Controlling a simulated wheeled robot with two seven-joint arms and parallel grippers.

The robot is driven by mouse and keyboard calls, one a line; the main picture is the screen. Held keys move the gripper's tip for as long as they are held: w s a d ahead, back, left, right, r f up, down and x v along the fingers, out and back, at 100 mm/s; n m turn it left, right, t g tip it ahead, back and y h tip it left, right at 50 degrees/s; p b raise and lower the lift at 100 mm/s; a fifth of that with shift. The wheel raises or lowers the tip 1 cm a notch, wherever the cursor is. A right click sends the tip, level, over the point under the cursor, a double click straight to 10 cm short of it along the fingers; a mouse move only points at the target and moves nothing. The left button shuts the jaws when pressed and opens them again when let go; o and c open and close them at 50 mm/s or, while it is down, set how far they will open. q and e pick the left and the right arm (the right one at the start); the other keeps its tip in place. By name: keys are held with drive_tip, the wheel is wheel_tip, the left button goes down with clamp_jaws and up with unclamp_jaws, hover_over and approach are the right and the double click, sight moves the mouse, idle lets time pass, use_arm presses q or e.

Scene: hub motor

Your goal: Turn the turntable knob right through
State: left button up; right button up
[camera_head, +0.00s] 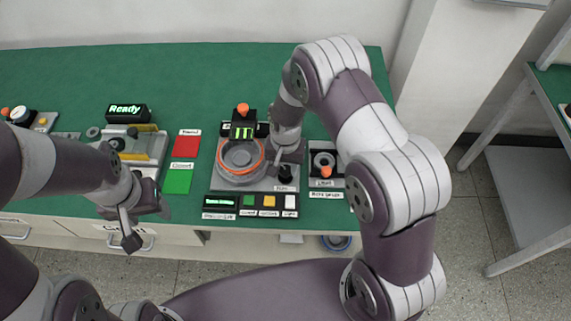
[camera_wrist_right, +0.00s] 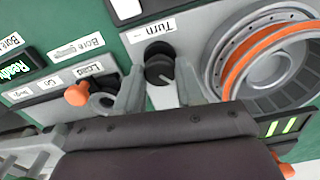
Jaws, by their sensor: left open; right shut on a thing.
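The black turntable knob (camera_head: 285,173) stands on a grey plate labelled "Turn", at the right of the turntable (camera_head: 222,176) with its orange ring. In the right wrist view, the knob (camera_wrist_right: 158,66) has a light pointer line and sits between the fingers of my right gripper (camera_wrist_right: 160,84), which is shut on it. In the head view the right gripper (camera_head: 287,160) reaches down over the knob, its fingers partly hidden by the wrist. My left gripper (camera_head: 147,222) is open and empty in front of the bench's front edge, at the left.
A small display (camera_head: 128,111) reads "Ready". Red (camera_head: 186,144) and green (camera_head: 178,181) mats lie left of the turntable. A strip of buttons (camera_head: 250,203) is in front of it. A labelled unit with an orange-tipped lever (camera_head: 325,170) stands at right. The back of the bench is clear.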

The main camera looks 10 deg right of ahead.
sight(285, 169)
drive_tip(key=m, duration=0.5)
drive_tip(key=shift+w, duration=0.1)
drive_tip(key=shift+m, duration=2.4)
drive_tip(key=o, duration=1)
drive_tip(key=shift+o, duration=0.2)
wheel_tip(285, 169, up, 13)
drive_tip(key=shift+b, duration=0.45)
drive_tip(key=shift+f, duration=0.1)
